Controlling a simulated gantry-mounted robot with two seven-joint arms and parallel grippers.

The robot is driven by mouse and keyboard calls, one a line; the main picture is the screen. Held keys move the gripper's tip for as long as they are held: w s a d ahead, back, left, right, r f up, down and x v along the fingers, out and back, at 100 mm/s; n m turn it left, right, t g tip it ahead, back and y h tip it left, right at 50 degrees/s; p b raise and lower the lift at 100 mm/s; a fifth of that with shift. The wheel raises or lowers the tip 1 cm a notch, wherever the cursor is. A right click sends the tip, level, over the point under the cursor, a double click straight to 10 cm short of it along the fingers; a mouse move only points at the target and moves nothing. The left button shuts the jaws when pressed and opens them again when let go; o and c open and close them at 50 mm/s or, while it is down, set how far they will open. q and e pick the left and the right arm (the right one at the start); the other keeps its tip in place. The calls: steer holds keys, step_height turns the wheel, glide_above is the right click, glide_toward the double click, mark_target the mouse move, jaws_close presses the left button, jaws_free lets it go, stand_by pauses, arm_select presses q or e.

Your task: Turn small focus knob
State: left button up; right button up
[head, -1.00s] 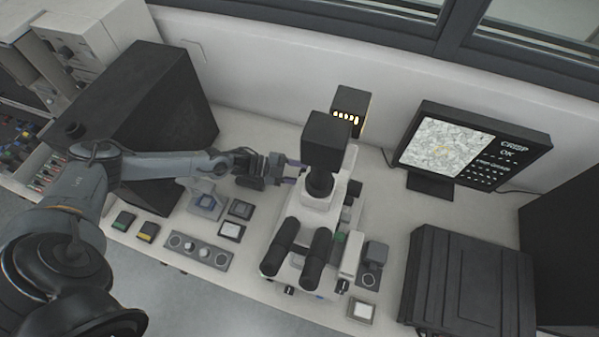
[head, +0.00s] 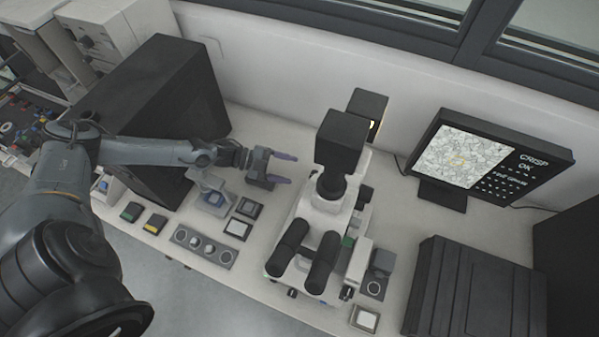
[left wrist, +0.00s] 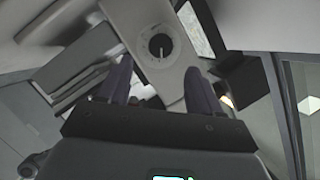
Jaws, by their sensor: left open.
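The white microscope (head: 325,205) with black eyepieces (head: 303,257) and a black top box stands mid-bench. My left gripper (head: 288,168) is open and empty, left of the microscope's body, with a visible gap between its fingertips and the microscope. In the left wrist view, a round dark knob (left wrist: 159,46) with a pale pointer line sits on a white face. It lies ahead of the two open fingers (left wrist: 158,70), roughly centred between them and apart from them. I take it as the focus knob; the head view hides it. My right gripper is out of view.
A monitor (head: 490,162) showing a cell picture and "CRISP OK" stands at the right. A large black box (head: 165,95) stands under my left arm. Control panels (head: 204,246) lie left of the microscope. A dark case (head: 475,290) is at the front right.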

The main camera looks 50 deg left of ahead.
arm_select(q)
steer(key=shift+v, duration=1.35)
steer(key=shift+r, duration=0.1)
stand_by(0.8)
